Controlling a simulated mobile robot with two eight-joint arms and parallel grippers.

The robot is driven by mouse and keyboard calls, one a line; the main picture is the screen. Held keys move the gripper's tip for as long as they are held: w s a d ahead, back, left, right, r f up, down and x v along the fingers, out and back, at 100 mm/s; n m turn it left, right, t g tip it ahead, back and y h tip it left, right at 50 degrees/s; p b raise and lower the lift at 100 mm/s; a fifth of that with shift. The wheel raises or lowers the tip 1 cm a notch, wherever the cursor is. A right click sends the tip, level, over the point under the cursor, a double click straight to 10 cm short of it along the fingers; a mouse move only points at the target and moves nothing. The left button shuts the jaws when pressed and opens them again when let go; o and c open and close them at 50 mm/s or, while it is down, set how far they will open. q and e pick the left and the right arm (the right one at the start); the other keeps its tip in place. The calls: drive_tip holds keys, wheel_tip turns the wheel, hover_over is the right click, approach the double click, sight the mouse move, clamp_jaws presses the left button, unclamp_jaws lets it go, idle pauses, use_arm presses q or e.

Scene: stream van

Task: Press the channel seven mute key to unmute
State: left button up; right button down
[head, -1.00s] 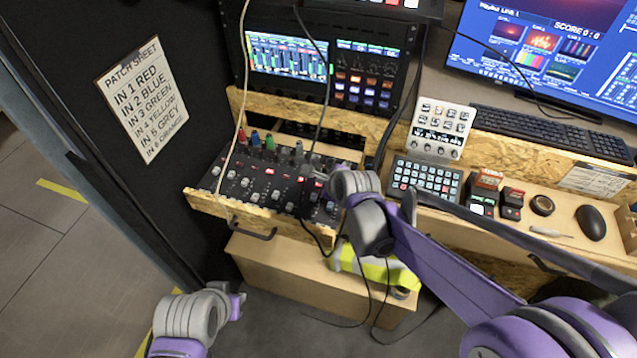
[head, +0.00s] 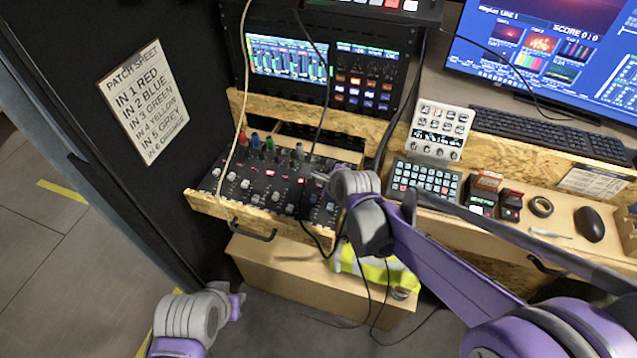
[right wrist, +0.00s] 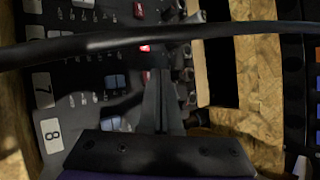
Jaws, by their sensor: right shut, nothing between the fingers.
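The audio mixer (head: 262,190) sits in the pulled-out wooden drawer, with knobs and small keys on top. In the right wrist view the mixer (right wrist: 60,100) is turned sideways, with labels 7 (right wrist: 42,90) and 8 (right wrist: 51,134) at the left. A brightly lit red key (right wrist: 145,48) shows just beyond my fingers; a dim reddish key lies beside them in the channel seven row. My right gripper (head: 320,177) is shut and empty over the mixer's right part; its fingers (right wrist: 164,75) point down at the panel. Contact cannot be told. My left gripper (head: 238,303) hangs low, away from the mixer.
A black cable (right wrist: 100,42) crosses close before the right wrist camera. Thin cables hang over the mixer in the head view. A button pad (head: 425,180), keyboard (head: 550,135) and mouse (head: 590,223) lie to the right. The rack (head: 345,75) stands behind.

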drive_tip(key=shift+r, duration=0.3)
wheel_tip(320, 180, up, 6)
drive_tip(key=p, duration=0.4)
drive_tip(key=shift+f, duration=0.15)
